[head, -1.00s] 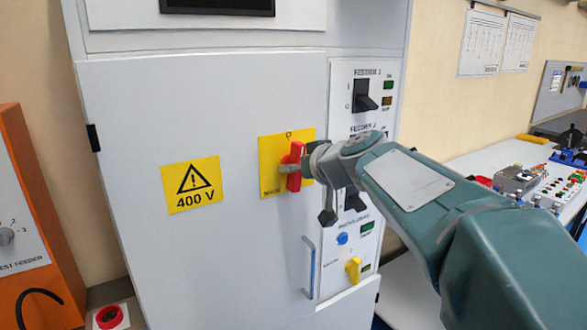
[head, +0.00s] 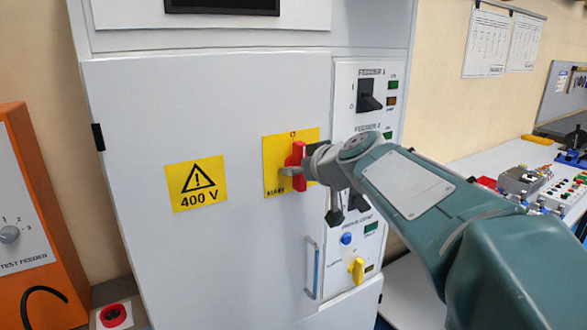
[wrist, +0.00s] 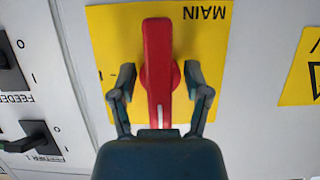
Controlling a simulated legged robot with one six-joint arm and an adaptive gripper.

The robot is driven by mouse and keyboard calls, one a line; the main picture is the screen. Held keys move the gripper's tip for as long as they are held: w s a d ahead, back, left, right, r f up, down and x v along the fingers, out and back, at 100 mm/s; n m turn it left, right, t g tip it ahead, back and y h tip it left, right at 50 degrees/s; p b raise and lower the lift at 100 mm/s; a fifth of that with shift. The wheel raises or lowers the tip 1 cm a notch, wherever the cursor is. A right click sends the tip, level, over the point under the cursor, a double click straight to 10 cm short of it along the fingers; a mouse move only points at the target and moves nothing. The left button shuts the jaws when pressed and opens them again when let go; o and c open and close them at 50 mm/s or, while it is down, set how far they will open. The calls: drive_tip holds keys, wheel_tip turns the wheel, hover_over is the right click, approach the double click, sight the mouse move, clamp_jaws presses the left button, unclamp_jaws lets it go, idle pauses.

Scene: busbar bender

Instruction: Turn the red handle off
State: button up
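The red handle (head: 299,166) sits on a yellow plate (head: 277,170) marked MAIN on the white cabinet door. In the head view it stands upright. The wrist view shows the handle (wrist: 158,70) lengthwise between the two fingers of my gripper (wrist: 158,85). The fingers are spread, one on each side, with a visible gap to the handle. In the head view my gripper (head: 297,172) is at the handle, coming from the right, and partly hides the plate's right side.
A 400 V warning sign (head: 196,184) is on the door. An orange test feeder box (head: 25,220) stands at left, a bench (head: 470,165) at right.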

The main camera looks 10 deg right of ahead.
drive_tip(key=shift+s, duration=0.1)
drive_tip(key=v, duration=1.1)
drive_tip(key=shift+s, duration=0.4)
drive_tip(key=shift+r, duration=0.1)
drive_tip(key=s+a+f+m+g+h, duration=0.1)
drive_tip(key=s+f+m+g+h, duration=0.1)
drive_tip(key=s+f, duration=0.6)
drive_tip(key=s+a+f+m+g+h, duration=0.1)
drive_tip(key=s+a+f+g+h, duration=0.1)
drive_tip(key=s+f+g, duration=0.3)
drive_tip(key=s+f, duration=0.4)
drive_tip(key=f, duration=0.6)
drive_tip(key=shift+s+f+m, duration=0.35)
drive_tip(key=shift+f+m, duration=0.05)
